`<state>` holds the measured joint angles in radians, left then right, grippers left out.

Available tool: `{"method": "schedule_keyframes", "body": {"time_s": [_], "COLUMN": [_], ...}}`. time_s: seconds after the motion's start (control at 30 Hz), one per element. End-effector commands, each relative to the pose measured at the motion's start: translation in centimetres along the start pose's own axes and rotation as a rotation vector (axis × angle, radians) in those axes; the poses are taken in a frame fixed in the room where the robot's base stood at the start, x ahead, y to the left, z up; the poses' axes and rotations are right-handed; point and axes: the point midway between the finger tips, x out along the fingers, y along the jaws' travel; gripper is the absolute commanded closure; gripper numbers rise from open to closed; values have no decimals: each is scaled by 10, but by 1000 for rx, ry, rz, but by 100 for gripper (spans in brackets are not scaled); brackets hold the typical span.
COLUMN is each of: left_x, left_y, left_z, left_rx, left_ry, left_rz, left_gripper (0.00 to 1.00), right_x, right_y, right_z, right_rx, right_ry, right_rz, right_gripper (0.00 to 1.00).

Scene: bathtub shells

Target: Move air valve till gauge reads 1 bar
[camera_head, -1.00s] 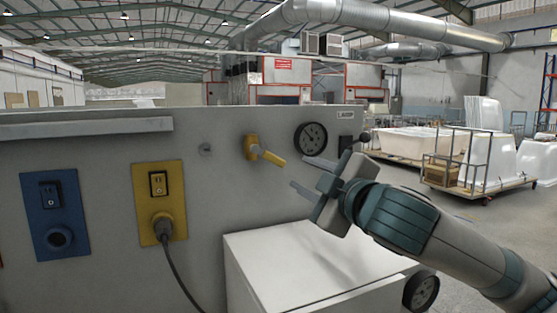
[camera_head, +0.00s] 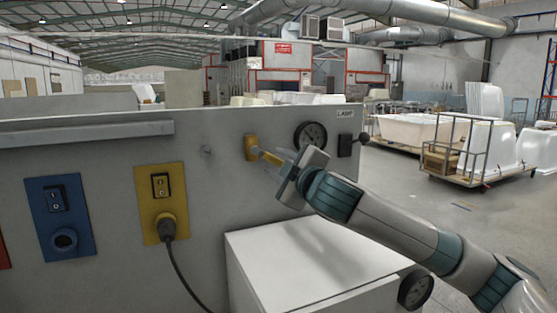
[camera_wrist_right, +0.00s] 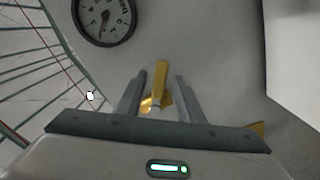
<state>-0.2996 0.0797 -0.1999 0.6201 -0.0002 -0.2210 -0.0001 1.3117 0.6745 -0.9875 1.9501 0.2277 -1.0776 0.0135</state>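The yellow air valve (camera_head: 252,147) is on the grey panel, its handle pointing right and slightly down in the head view. The round dark gauge (camera_head: 310,136) is to its right; it also shows in the right wrist view (camera_wrist_right: 104,17), its reading too small to tell. My right gripper (camera_head: 268,161) is at the valve handle. In the right wrist view its two fingers (camera_wrist_right: 157,92) stand apart on either side of the yellow handle (camera_wrist_right: 160,82), with gaps visible. My left gripper is in neither view.
A blue socket plate (camera_head: 60,218) and a yellow socket plate (camera_head: 162,203) with a plugged cable are on the panel at left. A white box (camera_head: 310,262) juts out below the valve. A black switch (camera_head: 345,146) is right of the gauge.

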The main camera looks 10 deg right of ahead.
Motion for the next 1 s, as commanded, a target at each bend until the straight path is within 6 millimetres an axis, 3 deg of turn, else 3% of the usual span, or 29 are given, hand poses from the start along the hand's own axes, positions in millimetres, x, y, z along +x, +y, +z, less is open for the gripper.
{"method": "schedule_keyframes", "body": {"time_s": [0.3, 0.43, 0.7, 1.0], "left_x": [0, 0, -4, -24], "left_y": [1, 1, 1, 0], "left_z": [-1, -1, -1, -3], "left_rx": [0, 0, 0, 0], "left_ry": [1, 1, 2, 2], "left_rz": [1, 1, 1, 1], "left_gripper": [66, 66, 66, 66], "right_x": [1, 1, 1, 1], "right_y": [0, 0, 3, 16], "right_z": [0, 0, -1, -3], "right_rx": [0, 0, -22, -221], "right_ry": [0, 0, 0, 1], "right_rz": [0, 0, 0, 0], "right_gripper": [68, 99, 100, 100]}}
